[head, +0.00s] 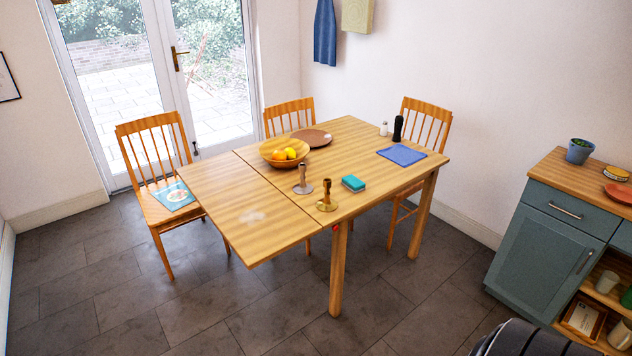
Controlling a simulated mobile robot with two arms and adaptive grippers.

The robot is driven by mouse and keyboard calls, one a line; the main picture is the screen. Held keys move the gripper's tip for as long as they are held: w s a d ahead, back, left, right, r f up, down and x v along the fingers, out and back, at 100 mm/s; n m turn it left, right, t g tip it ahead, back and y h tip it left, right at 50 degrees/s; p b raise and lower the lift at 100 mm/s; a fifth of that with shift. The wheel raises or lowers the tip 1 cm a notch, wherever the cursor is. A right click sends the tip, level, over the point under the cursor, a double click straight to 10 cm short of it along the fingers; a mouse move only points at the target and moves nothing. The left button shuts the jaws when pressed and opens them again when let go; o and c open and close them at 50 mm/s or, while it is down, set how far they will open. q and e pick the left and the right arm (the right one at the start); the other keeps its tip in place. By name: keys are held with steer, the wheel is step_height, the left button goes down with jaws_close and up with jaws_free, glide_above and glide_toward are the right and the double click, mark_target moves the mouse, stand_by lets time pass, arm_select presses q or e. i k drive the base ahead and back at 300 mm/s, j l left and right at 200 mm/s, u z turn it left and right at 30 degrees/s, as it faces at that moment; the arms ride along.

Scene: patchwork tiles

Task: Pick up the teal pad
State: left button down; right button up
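The teal pad (353,183) lies on the wooden table (225,190), near its front edge. It is a small, thick block with a teal top and a narrow, darker lower edge. It sits just right of a brass candlestick (327,197) and is apart from it. Nothing covers the pad. Neither of my grippers is in view.
A grey candlestick (302,182), a wooden bowl (268,152) of fruit, a brown plate (311,138), a blue cloth (401,155) and a black mill (398,129) share the table. Chairs stand around its far sides. Open floor lies in front; a blue-grey cabinet (545,250) stands right.

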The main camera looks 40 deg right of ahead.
mark_target(354, 184)
steer(key=l+u, duration=0.4)
steer(key=l, duration=0.55)
steer(key=l+u, duration=0.45)
steer(key=l, duration=0.55)
